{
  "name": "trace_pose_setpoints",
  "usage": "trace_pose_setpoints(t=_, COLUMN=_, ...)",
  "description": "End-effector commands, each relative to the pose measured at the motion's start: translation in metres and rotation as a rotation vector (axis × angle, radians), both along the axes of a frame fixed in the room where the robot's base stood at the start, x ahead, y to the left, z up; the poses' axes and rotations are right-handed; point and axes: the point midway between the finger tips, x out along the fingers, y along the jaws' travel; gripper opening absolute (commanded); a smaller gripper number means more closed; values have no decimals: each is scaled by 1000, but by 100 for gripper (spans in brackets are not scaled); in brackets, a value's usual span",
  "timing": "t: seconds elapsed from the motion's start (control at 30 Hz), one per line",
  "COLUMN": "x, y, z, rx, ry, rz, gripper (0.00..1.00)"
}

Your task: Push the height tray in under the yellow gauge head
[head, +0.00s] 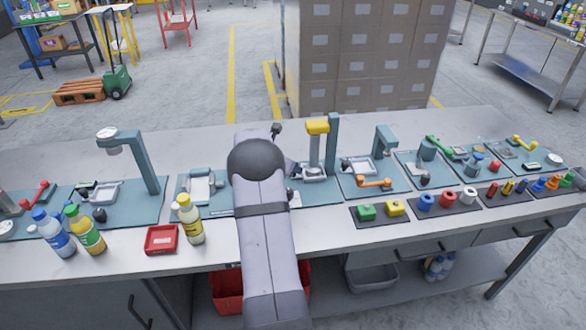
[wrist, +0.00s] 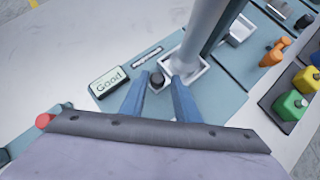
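The yellow gauge head (head: 317,127) sits high on a grey-blue post (head: 333,145), with a pale stem below it. The height tray (head: 321,179) is a light, rimmed tray at the foot of that stem. It also shows in the wrist view (wrist: 199,78), partly covered by the stem and my right finger. A gap shows beside the knob. My arm hides most of the gripper in the head view.
A "Good" display (wrist: 109,81) lies left of my fingers, and a red knob (wrist: 44,120) is further left. Green (head: 366,212) and yellow (head: 395,207) blocks stand front right. Other gauge stations line the bench on both sides. Bottles (head: 189,220) stand on the left.

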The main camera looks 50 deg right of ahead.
Motion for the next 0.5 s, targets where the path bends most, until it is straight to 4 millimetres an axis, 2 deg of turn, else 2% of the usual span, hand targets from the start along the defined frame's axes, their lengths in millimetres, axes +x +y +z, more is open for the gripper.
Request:
trace_pose_setpoints(t=0.3, x=-2, y=27, z=28, rx=-3, ry=-2, rz=-1, gripper=29)
trace_pose_setpoints(t=0.5, x=-3, y=35, z=38, rx=-3, ry=-1, rz=0, gripper=29)
